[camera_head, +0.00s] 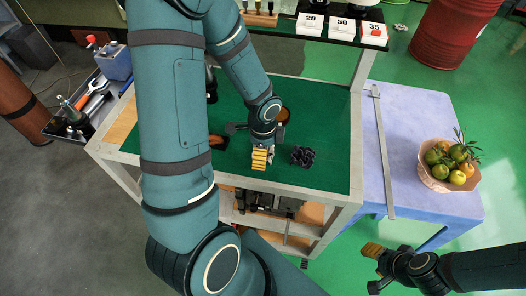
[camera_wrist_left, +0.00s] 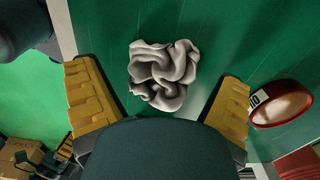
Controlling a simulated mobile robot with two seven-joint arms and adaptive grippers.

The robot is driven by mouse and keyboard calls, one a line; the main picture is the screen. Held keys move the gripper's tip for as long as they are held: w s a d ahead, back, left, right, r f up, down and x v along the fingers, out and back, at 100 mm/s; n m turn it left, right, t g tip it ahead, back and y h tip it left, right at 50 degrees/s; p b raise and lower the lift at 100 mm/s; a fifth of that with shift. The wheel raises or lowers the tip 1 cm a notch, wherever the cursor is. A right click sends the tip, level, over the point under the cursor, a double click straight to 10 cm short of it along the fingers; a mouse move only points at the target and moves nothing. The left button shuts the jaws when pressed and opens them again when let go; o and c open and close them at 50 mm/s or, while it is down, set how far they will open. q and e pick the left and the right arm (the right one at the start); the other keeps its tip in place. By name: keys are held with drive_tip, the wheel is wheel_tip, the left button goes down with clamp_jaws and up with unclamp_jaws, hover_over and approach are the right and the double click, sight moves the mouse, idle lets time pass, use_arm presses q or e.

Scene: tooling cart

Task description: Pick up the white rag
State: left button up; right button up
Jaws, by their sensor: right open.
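The white rag (camera_wrist_left: 163,75) lies crumpled on the green top of the cart in the left wrist view. It shows between the two yellow fingers of my left gripper (camera_head: 262,157), which are spread wide with a gap on both sides of the rag. In the head view the rag is mostly hidden by this gripper; only a small pale bit shows beside the yellow fingertip. My right gripper (camera_head: 374,267) is open and empty, low at the right, off the cart and away from the rag.
A dark crumpled object (camera_head: 302,156) lies just right of my left gripper. A round red-rimmed item (camera_wrist_left: 285,103) is near the rag. A blue table (camera_head: 410,115) with a fruit bowl (camera_head: 436,182) stands at right. A red barrel (camera_head: 450,35) stands behind.

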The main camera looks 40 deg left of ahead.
use_arm(q)
drive_tip(key=c, duration=1)
drive_tip(key=shift+o, duration=0.2)
wheel_tip(320, 180, up, 10)
drive_tip(key=p, duration=0.2)
drive_tip(key=shift+p, duration=0.4)
